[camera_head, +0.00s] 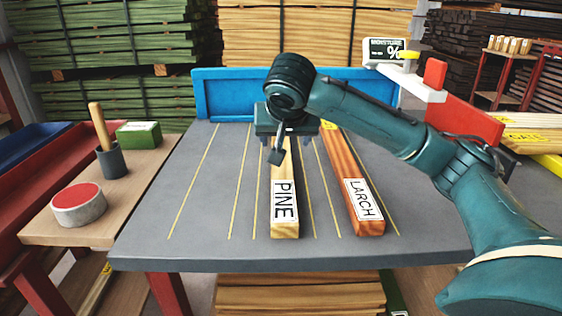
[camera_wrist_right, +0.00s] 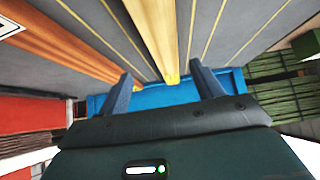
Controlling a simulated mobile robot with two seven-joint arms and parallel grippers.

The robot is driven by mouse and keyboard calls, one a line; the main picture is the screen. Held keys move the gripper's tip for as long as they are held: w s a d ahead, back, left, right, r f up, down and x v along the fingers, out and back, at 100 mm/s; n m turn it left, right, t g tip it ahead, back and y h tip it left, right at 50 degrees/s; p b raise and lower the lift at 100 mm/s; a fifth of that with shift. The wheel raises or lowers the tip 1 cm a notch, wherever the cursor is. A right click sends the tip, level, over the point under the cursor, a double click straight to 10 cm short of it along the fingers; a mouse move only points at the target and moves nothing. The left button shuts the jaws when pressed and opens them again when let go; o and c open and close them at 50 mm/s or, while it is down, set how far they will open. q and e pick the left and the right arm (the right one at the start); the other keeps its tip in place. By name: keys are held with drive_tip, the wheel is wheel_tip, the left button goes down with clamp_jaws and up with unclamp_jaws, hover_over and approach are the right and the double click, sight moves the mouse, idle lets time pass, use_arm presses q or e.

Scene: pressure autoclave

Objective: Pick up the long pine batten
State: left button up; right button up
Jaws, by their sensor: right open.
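The long pine batten (camera_head: 285,205) lies on the grey table, labelled PINE at its near end and running away from me. Its far part is hidden behind my right gripper (camera_head: 280,146) in the head view. The right gripper is over the far half of the batten, fingers pointing down. In the right wrist view my right gripper (camera_wrist_right: 161,73) is open and empty, with the pine batten (camera_wrist_right: 157,35) running between the lines of its two fingers. I cannot tell the height gap exactly. My left gripper is not in view.
A reddish larch batten (camera_head: 355,190) lies to the right of the pine. A blue backstop (camera_head: 225,97) closes the table's far edge. A moisture meter (camera_head: 386,51) stands at the back right. A side bench at left holds a red-topped round tin (camera_head: 78,205) and a green box (camera_head: 138,134).

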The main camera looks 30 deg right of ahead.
sight(285, 161)
drive_tip(key=x, duration=0.4)
drive_tip(key=b+x, duration=0.1)
drive_tip(key=x, duration=0.1)
drive_tip(key=b+x, duration=0.1)
drive_tip(key=shift+w+a+f, duration=0.2)
drive_tip(key=shift+w+a, duration=0.05)
drive_tip(key=shift+a, duration=0.1)
drive_tip(key=shift+w+d+f, duration=0.2)
drive_tip(key=shift+w+f, duration=0.1)
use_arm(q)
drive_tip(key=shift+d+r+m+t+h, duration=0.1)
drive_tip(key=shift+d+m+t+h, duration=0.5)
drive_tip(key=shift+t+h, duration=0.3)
use_arm(e)
drive_tip(key=shift+c, duration=0.6)
drive_tip(key=c, duration=1.2)
